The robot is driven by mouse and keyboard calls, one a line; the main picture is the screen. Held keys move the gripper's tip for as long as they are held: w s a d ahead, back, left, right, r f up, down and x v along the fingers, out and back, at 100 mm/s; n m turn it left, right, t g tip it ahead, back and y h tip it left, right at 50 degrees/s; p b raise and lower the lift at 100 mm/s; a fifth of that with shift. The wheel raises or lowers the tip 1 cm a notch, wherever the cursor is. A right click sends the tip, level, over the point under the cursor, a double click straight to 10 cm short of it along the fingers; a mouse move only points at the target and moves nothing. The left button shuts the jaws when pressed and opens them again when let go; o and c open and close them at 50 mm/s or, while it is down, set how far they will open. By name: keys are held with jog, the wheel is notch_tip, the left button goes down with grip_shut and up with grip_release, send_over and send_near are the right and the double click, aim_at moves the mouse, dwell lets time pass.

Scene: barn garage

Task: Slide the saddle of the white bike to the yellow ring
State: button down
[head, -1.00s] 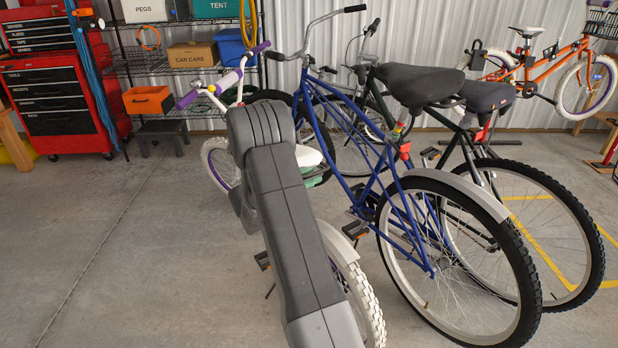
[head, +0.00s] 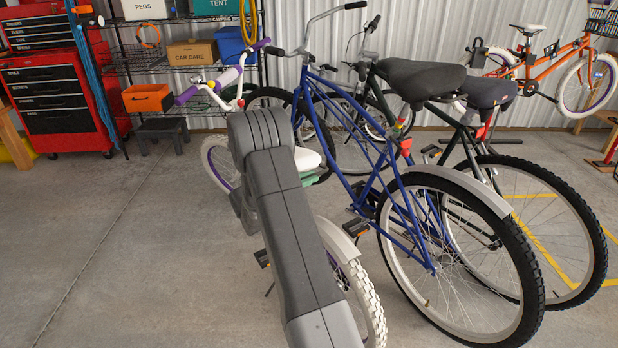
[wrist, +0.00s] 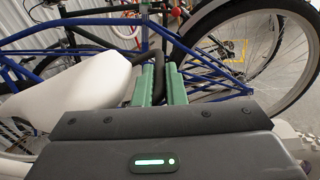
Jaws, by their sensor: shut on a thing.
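The white bike (head: 375,300) is a small one with white tyres and purple grips, standing left of the blue bike, partly behind my arm. Its white saddle (head: 307,159) shows just right of my arm; in the wrist view the saddle (wrist: 75,85) fills the left side. My gripper (wrist: 160,82) has green fingers, close together at the saddle's right end, with a dark curved bar (wrist: 152,58) at their tips. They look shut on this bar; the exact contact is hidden. In the head view my fingers are mostly hidden. I cannot make out the yellow ring.
The blue bike (head: 365,190) stands close on the right, with a dark green bike (head: 475,145) behind it. An orange bike (head: 545,65) is at the back right. A red tool chest (head: 60,95) and a shelf stand at the back left. Floor at left is clear.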

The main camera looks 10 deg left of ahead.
jog(key=c, duration=1.5)
grip_release()
jog(key=p+v, duration=0.1)
jog(key=v, duration=1.3)
jog(key=shift+w, duration=0.1)
